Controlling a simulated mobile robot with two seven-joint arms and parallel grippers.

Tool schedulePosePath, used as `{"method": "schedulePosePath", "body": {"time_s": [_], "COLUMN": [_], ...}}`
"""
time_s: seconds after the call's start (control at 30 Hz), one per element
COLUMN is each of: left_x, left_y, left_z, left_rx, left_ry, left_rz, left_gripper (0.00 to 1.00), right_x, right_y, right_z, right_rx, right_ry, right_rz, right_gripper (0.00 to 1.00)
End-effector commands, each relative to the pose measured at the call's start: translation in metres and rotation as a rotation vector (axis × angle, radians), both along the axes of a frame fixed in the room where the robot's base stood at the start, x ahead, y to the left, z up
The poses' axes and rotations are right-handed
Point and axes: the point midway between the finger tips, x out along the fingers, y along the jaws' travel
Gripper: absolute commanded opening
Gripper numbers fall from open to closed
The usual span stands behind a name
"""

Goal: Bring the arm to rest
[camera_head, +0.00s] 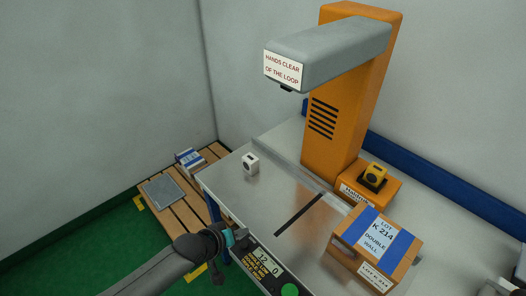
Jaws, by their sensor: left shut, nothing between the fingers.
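My left arm comes in from the lower left, and its gripper (240,235) is at the front left edge of the steel table (225,185), beside the control panel. The gripper is shut with nothing held. Its fingertips are small in this view and partly hidden by the dark wrist. My right gripper is not seen.
An orange machine (335,125) with a grey overhead arm (330,52) stands on the table. A carton with blue tape (348,237) sits at the right, near a yellow button (375,173). A small white block (250,163) stands at the left. A panel with a green button (289,290) is at the front. A wooden pallet (180,208) lies beyond.

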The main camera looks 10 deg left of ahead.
Motion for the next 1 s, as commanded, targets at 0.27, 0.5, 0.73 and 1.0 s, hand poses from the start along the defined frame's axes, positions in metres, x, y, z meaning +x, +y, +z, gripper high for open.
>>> {"method": "schedulePosePath", "body": {"time_s": [0.27, 0.5, 0.73, 1.0], "left_x": [-0.02, -0.084, -0.139, -0.183], "left_y": [-0.019, -0.041, -0.018, 0.011], "left_z": [0.005, 0.036, 0.069, 0.095], "left_rx": [0.036, 0.207, 0.382, 0.499], "left_ry": [0.018, 0.07, 0.148, 0.236], "left_rz": [-0.061, -0.229, -0.321, -0.362], "left_gripper": [0.0, 0.0, 0.0, 0.0], "right_x": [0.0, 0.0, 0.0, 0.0], "right_y": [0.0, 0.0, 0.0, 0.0], "right_z": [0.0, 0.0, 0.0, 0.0], "right_rx": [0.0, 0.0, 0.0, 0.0], "right_ry": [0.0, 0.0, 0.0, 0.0], "right_rz": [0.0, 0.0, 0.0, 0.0], "right_gripper": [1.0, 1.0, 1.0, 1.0]}}
